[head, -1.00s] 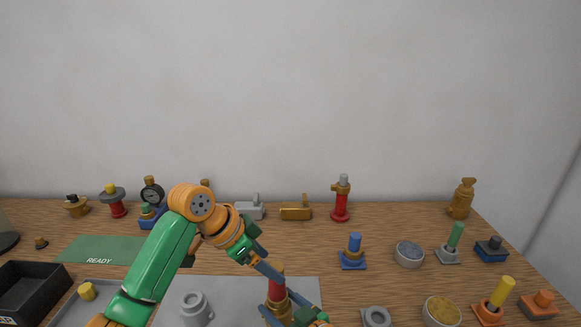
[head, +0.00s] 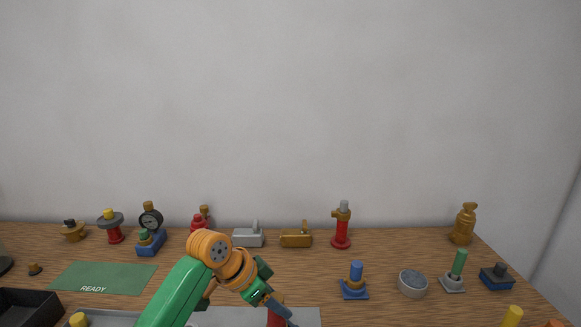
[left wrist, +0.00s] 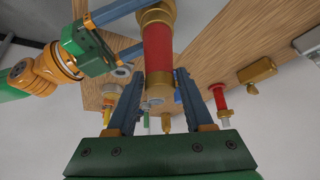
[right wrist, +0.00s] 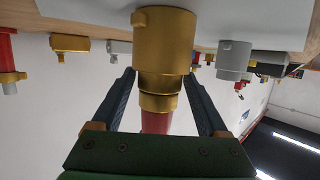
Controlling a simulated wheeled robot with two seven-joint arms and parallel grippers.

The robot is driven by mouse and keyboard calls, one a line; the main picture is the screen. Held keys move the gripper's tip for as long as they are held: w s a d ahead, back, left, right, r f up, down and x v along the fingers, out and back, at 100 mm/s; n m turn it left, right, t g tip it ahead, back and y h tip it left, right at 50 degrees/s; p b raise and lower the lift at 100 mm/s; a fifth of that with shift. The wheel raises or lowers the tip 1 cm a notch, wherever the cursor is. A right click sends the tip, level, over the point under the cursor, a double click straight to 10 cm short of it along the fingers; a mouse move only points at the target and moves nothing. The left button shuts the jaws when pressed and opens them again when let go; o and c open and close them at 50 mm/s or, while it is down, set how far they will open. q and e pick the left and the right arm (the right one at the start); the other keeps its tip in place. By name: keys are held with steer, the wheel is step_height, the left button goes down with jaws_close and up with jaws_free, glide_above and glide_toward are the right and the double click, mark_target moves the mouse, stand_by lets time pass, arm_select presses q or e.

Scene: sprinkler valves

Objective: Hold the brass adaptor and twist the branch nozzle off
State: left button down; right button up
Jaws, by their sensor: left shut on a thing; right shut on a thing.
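The branch nozzle is a red tube with a brass end; its red top (head: 275,318) shows at the bottom edge of the head view. In the left wrist view the red tube (left wrist: 158,45) runs between the fingers of my left gripper (left wrist: 159,75), which is shut on it. The brass adaptor (right wrist: 165,40) is a wide stepped cylinder, in line with the red tube and seemingly touching it. My right gripper (right wrist: 160,76) is shut on the adaptor. The adaptor (left wrist: 155,14) also shows at the top of the left wrist view. The head view does not show the adaptor or right gripper.
A green READY mat (head: 102,278) lies at left, with a black bin (head: 30,308) in front. Several valves and fittings line the back, including a red standpipe (head: 341,228). A blue fitting (head: 354,282) and a grey round dish (head: 412,283) stand to the right.

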arm_select(q)
steer(key=n+t+y, duration=0.1)
steer(key=n, duration=0.1)
steer(key=n+t, duration=0.1)
steer(key=n, duration=0.1)
steer(key=shift+n+y, duration=0.4)
steer(key=shift+r, duration=3.25)
arm_select(e)
steer(key=o, duration=1.4)
steer(key=shift+o, duration=0.2)
